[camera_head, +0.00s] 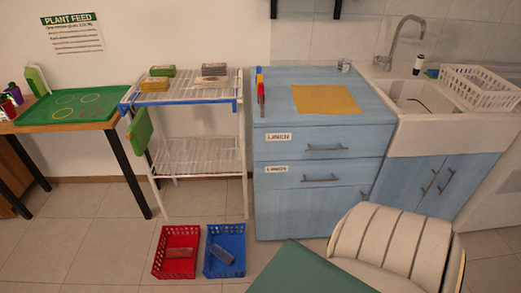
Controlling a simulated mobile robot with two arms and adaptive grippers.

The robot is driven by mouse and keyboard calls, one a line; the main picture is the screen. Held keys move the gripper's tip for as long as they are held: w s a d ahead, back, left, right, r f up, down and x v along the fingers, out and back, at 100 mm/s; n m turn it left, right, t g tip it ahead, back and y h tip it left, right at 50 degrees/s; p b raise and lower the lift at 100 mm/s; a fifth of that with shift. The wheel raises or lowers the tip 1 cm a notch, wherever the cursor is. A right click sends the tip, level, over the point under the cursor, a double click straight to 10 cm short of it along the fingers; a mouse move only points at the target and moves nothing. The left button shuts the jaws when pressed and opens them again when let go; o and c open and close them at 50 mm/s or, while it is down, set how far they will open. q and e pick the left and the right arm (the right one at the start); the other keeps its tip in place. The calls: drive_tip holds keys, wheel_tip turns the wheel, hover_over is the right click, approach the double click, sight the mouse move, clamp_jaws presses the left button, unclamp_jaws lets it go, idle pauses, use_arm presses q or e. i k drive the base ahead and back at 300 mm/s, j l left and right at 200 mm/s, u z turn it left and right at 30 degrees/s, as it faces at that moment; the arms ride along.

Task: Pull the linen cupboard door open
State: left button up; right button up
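Neither of my grippers is in view.
The cream slatted shape (385,243) and a green flat surface (305,272) fill the lower right foreground. Red (158,259) and blue (240,265) baskets lie on the floor left of the cabinet. A wire rack (198,180) stands behind them. Floor at lower left is clear.

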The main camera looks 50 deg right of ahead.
sight(305, 213)
drive_tip(key=z, duration=2.25)
